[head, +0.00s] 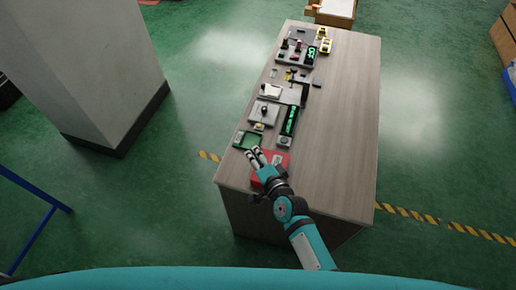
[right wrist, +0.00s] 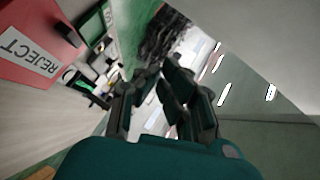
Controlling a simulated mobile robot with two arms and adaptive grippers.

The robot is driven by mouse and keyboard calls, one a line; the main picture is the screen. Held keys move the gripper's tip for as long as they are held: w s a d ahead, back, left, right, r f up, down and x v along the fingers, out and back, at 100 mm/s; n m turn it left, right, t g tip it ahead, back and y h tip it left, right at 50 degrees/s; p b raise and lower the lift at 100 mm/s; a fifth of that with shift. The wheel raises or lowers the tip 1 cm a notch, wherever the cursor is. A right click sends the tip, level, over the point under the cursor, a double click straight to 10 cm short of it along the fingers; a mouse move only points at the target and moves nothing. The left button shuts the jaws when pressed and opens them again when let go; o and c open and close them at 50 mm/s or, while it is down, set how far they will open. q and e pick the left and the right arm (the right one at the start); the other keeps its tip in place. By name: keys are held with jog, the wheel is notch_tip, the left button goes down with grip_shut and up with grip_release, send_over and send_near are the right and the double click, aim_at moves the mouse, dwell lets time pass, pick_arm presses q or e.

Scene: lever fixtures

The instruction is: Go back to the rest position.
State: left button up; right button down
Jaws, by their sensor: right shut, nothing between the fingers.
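My right gripper (head: 256,156) is over the near left end of the wooden table in the head view, beside and partly over a red box. It is shut and empty. In the right wrist view its dark fingers (right wrist: 165,100) show in the middle, with the red box marked REJECT (right wrist: 35,50) at the upper left. My left gripper is not in either view.
The wooden table (head: 335,130) carries fixtures along its left side, including a green tray (head: 247,140), a lever panel (head: 264,112) and a green display (head: 290,121). Its right half is bare. A grey pillar (head: 90,70) stands left; a blue rail (head: 35,240) is lower left.

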jog(key=s+d+f+n+g+h+b, duration=0.15)
jog(key=s+d+f+b, duration=0.35)
jog(key=f, duration=0.7)
jog(key=s+d+f+n+g+h+b, duration=0.1)
jog(key=s+d+f+n+g, duration=0.2)
jog(key=s+f, duration=0.65)
jog(key=s+d+f+n+g+h+b, duration=0.1)
jog(key=s+d+f+n+g+b, duration=0.2)
jog(key=f, duration=1.1)
jog(key=s+d+f+n+g+h+b, duration=0.1)
jog(key=s+d+f+b, duration=0.1)
jog(key=s+d+f, duration=0.3)
jog(key=s+d+f+n+g+h+b, duration=0.1)
jog(key=s+d+f, duration=0.4)
jog(key=s, duration=0.7)
jog(key=s+d+f+n+g+h+b, duration=0.1)
jog(key=s+d+f+n+g+b, duration=0.1)
jog(key=s+d+f, duration=0.3)
jog(key=s+f, duration=0.3)
jog(key=shift+s+d+g+b, duration=0.15)
jog(key=shift+s+g+b, duration=0.15)
jog(key=shift+g, duration=0.05)
jog(key=shift+h, duration=0.25)
